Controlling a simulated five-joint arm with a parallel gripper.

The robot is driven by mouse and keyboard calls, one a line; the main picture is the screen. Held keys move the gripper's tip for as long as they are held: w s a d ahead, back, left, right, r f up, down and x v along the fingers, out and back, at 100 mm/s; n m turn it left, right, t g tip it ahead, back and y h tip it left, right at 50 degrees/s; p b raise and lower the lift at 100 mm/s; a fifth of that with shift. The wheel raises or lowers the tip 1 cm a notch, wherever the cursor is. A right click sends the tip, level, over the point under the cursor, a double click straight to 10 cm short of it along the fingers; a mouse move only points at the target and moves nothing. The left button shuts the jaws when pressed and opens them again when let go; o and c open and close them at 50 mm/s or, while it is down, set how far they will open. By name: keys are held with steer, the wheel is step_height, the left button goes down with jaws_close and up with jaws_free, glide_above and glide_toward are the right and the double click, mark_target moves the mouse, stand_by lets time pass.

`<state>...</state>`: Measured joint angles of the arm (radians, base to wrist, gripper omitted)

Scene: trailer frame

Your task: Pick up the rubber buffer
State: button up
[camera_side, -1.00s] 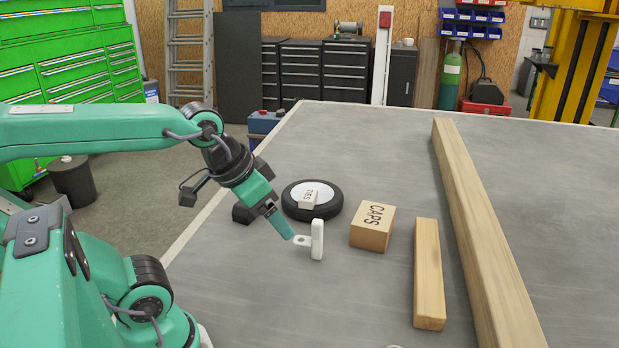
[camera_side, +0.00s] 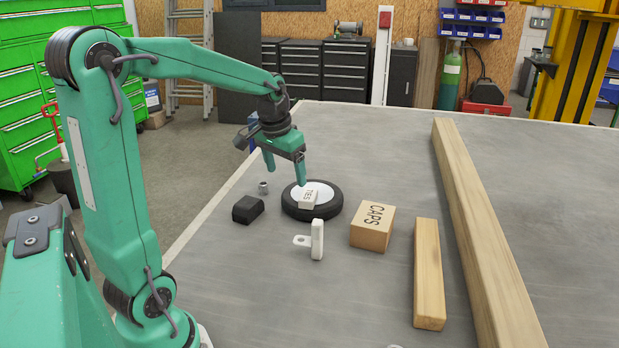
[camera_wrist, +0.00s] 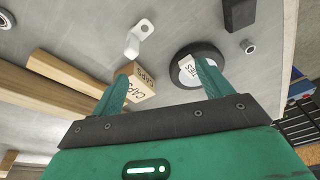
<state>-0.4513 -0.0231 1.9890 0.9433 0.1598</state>
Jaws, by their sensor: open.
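The rubber buffer (camera_side: 248,209) looks to be the small black block with sloped edges lying on the grey table, left of the wheel, in the side view. In the wrist view, the rubber buffer (camera_wrist: 239,14) shows partly at the top edge, right of centre. My gripper (camera_side: 286,172) is open and empty, pointing down above the table near the back of the wheel, up and right of the buffer in the side view. In the wrist view, the fingers of my gripper (camera_wrist: 163,75) are spread apart with nothing between them, and the buffer lies beyond the right finger.
A black-tyred wheel (camera_side: 318,211) carries a small TIES box (camera_side: 308,196). A metal nut (camera_side: 263,187) lies behind the buffer. A white bracket (camera_side: 317,240), a CAPS box (camera_side: 372,227), a short timber (camera_side: 428,275) and a long beam (camera_side: 480,220) stand to the right. Table left-front is clear.

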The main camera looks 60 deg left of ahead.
steer(key=w+a+f+n+g, duration=0.15)
steer(key=a+f, duration=0.45)
steer(key=a, duration=0.6)
steer(key=n+h, duration=0.1)
steer(key=n, duration=0.1)
glide_above(248, 202)
steer(key=shift+m+g, duration=0.25)
steer(key=shift+g, duration=0.2)
step_height(248, 202, down, 9)
steer(key=shift+w+r, duration=0.1)
steer(key=shift+a+f, duration=0.1)
steer(key=shift+f, duration=3.85)
steer(key=c, duration=1.2)
